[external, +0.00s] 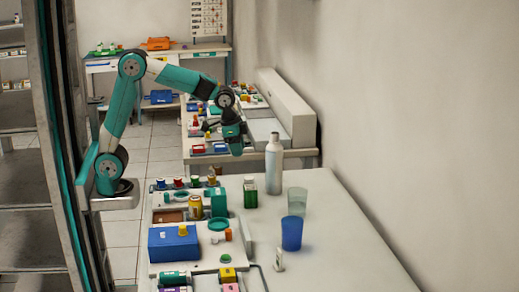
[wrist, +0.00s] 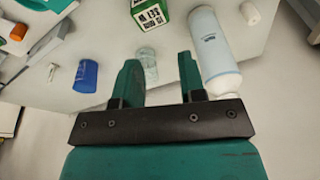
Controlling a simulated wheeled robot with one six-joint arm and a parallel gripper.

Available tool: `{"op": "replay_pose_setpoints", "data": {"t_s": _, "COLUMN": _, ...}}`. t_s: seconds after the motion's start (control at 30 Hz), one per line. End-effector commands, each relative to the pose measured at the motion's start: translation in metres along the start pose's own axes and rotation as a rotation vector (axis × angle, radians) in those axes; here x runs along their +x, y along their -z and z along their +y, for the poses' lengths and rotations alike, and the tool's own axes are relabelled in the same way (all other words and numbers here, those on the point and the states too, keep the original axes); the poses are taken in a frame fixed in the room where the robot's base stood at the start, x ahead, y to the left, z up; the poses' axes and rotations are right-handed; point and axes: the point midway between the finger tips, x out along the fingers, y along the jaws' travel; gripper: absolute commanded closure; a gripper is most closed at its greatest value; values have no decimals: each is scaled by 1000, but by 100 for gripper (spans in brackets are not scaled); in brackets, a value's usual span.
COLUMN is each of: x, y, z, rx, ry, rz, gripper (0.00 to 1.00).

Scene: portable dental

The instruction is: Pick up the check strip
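I cannot make out a check strip in either view; it may be hidden or too small to tell. My gripper (external: 236,148) hangs from the bent arm above the far end of the white table, just left of and above the white bottle (external: 274,164). In the wrist view my gripper (wrist: 158,72) has its two green fingers apart, with nothing held between them. The white bottle also shows in the wrist view (wrist: 212,42), beside the right finger.
The white table (external: 345,225) holds a green box (external: 250,193), a clear glass (external: 297,201), a blue cup (external: 291,234) and a small white bottle (external: 279,260). A blue box (external: 174,246) and several small containers crowd its left side. Its right side is clear.

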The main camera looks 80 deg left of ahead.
Motion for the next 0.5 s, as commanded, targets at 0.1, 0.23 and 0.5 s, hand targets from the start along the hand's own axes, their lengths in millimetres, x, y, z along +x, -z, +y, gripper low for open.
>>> {"op": "replay_pose_setpoints", "data": {"t_s": 0.1, "x": 5, "y": 86, "z": 91, "rx": 350, "ry": -140, "rz": 51, "gripper": 63}}
{"op": "replay_pose_setpoints", "data": {"t_s": 0.23, "x": 15, "y": 135, "z": 192, "rx": 695, "ry": -265, "rz": 107, "gripper": 63}}
{"op": "replay_pose_setpoints", "data": {"t_s": 0.5, "x": 30, "y": 151, "z": 307, "rx": 1075, "ry": -390, "rz": 173, "gripper": 63}}
